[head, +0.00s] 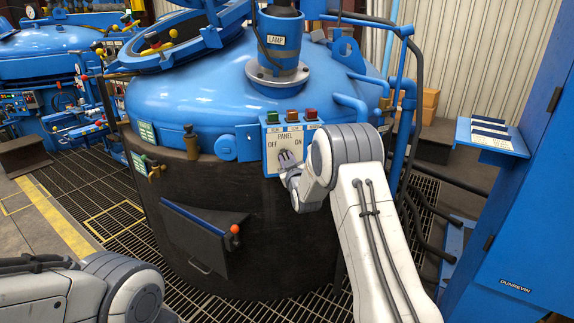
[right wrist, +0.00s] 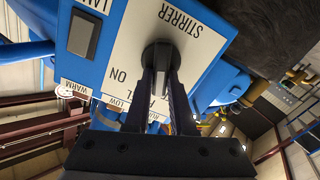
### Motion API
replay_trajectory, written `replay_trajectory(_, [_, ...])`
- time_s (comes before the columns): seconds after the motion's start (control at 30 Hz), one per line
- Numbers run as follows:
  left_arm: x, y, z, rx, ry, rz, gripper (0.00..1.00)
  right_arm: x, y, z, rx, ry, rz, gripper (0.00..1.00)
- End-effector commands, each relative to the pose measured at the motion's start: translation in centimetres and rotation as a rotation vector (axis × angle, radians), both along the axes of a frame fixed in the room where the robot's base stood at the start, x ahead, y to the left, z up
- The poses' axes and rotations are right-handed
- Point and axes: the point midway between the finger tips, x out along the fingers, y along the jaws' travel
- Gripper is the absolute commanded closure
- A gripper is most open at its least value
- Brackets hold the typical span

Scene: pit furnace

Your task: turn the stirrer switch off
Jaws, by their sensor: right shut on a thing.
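The stirrer switch is a dark round knob (right wrist: 157,55) on a white plate. In the right wrist view the plate reads STIRRER beside it, with ON to its left. My right gripper (right wrist: 160,82) is shut on the knob, one dark finger on each side of its raised grip. In the head view the control panel (head: 272,135) is on the front of the blue-lidded vessel, with OFF at left and ON at right. My right gripper (head: 288,163) covers the knob there, so its exact setting is hard to tell. My left gripper is out of view.
A lamp rocker switch (right wrist: 83,33) is close to the knob. Red, amber and green lights (head: 292,116) top the panel. An orange-ball lever (head: 235,229) juts out below. A blue shelf (head: 490,138) and pipes stand to the right; grating covers the floor.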

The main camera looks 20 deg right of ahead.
Motion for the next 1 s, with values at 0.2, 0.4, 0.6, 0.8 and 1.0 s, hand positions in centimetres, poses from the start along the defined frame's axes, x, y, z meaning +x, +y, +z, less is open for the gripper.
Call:
replay_trajectory(0.2, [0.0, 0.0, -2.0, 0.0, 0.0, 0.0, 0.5, 0.0, 0.3, -0.4, -0.178, 0.018, 0.0, 1.0])
replay_trajectory(0.4, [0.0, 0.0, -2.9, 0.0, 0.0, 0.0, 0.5, 0.0, 0.4, -0.4, -0.304, 0.031, 0.0, 1.0])
replay_trajectory(0.6, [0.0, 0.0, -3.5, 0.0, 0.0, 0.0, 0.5, 0.0, 0.5, -0.5, -0.386, 0.042, 0.001, 1.0])
replay_trajectory(0.8, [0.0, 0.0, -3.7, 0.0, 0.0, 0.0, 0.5, 0.0, 0.6, -0.5, -0.42, 0.046, 0.001, 1.0])
replay_trajectory(1.0, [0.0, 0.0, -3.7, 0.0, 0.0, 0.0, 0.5, 0.0, 0.6, -0.4, -0.426, 0.047, 0.001, 1.0])
